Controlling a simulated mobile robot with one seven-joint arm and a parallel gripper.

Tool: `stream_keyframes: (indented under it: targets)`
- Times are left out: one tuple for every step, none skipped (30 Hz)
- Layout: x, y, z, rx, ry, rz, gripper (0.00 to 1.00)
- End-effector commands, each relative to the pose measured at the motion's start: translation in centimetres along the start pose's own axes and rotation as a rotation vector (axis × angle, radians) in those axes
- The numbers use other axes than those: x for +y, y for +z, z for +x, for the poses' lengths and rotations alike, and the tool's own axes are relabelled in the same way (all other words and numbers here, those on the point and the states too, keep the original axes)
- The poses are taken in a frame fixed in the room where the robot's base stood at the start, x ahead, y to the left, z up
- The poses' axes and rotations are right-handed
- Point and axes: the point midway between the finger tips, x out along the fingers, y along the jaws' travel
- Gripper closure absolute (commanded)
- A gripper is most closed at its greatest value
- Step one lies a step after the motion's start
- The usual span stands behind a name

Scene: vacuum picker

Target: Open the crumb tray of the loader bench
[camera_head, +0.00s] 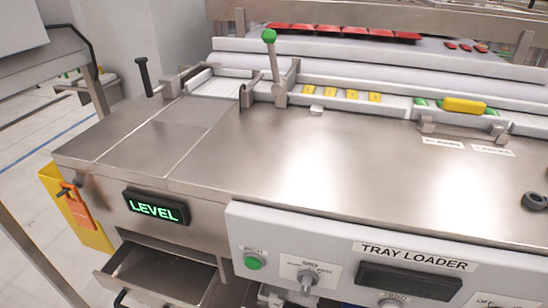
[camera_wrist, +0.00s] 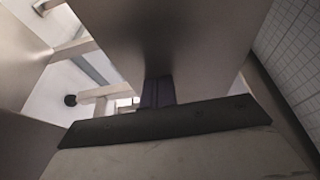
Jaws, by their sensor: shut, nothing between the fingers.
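The loader bench (camera_head: 300,150) has a brushed-metal top. Under its front left corner, a metal drawer-like tray (camera_head: 197,285) juts out, its empty inside showing. It looks like the crumb tray. Its dark handle (camera_head: 121,299) is partly cut off at the bottom edge of the head view. My gripper (camera_wrist: 157,80) shows in the wrist view, its dark fingers together and empty. A plain metal surface (camera_wrist: 165,35) lies just beyond the fingertips; I cannot tell which part it is or whether they touch. I cannot make out the gripper in the head view.
A lit LEVEL display (camera_head: 156,206) sits above the tray. A grey TRAY LOADER panel (camera_head: 345,262) with a green button (camera_head: 254,261) stands to its right. A yellow holder (camera_head: 75,210) hangs at the left corner. Floor shows at the left.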

Motion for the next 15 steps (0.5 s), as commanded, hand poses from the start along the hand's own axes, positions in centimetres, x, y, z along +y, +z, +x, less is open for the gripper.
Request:
stream_keyframes:
  targets:
    - [-0.6, 1.0, -0.3, -0.001, 0.002, 0.003, 1.0]
    - [-0.6, 1.5, -0.5, -0.001, 0.002, 0.002, 1.0]
    - [-0.6, 2.2, -0.7, -0.002, 0.002, 0.002, 1.0]
    - [-0.5, 2.7, -0.9, -0.002, 0.003, 0.003, 1.0]
    - [-0.6, 3.3, -1.1, -0.002, 0.003, 0.002, 1.0]
    - [-0.6, 4.0, -1.4, -0.001, 0.003, 0.002, 1.0]
    - [-0.6, 4.7, -1.6, -0.001, 0.004, 0.002, 1.0]
    - [-0.5, 5.3, -1.9, -0.001, 0.004, 0.003, 1.0]
    - [-0.5, 6.2, -2.2, -0.001, 0.004, 0.003, 1.0]
    - [-0.6, 6.9, -2.4, -0.001, 0.004, 0.002, 1.0]
    - [-0.5, 7.5, -2.6, -0.001, 0.003, 0.003, 1.0]
    - [-0.5, 8.4, -3.0, -0.001, 0.004, 0.003, 1.0]
    - [-0.5, 9.1, -3.2, -0.001, 0.004, 0.003, 1.0]
    - [-0.4, 9.8, -3.4, -0.001, 0.005, 0.002, 1.0]
    - [-0.4, 10.7, -3.7, -0.002, 0.005, 0.002, 1.0]
